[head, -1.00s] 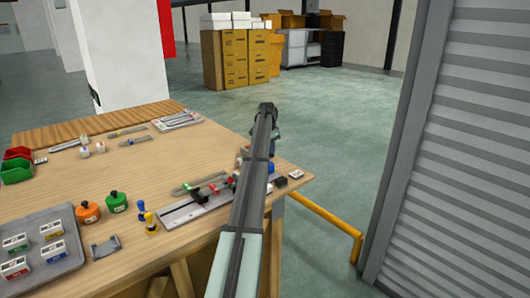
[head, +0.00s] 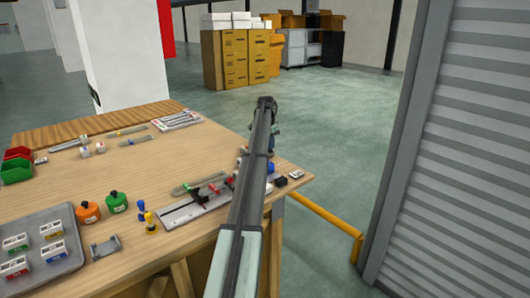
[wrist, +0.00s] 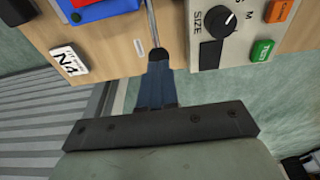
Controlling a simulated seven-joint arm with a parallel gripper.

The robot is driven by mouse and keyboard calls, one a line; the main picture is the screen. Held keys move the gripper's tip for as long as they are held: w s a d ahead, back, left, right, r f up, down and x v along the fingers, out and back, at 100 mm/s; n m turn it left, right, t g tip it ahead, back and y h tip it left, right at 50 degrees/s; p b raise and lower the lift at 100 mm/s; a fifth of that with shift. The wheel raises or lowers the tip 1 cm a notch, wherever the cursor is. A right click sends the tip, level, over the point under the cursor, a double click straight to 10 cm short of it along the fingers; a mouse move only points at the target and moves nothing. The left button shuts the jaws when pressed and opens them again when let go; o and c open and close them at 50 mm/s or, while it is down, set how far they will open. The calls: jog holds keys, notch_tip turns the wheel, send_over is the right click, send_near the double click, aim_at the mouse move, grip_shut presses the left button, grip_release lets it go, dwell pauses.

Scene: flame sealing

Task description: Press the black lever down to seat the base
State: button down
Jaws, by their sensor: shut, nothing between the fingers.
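In the wrist view a thin metal rod (wrist: 151,18), apparently the lever's shaft, runs down to a small dark rounded end (wrist: 158,54). My gripper (wrist: 157,66) is shut and empty, its blue-grey fingers right at that dark end. I cannot tell whether they touch it or how far the lever is down. In the head view a grey fixture (head: 170,223) with red and black parts lies on the bench, partly behind my arm, which hides my fingertips.
A control box (wrist: 208,52) with a SIZE dial and orange and green buttons stands close right of my fingers. An N4 card (wrist: 69,60) lies left, near the bench edge. Orange (head: 88,212) and green (head: 117,202) bottles and a grey tray (head: 68,262) are further left.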

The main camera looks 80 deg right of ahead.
jog(key=shift+w+a+r, duration=0.1)
jog(key=shift+w+r, duration=0.05)
jog(key=shift+r, duration=0.9)
jog(key=shift+w+a+r, duration=0.1)
jog(key=shift+a+r, duration=0.05)
jog(key=shift+r, duration=0.95)
jog(key=shift+w+a+r, duration=0.1)
jog(key=shift+w+r, duration=0.05)
jog(key=shift+r, duration=0.9)
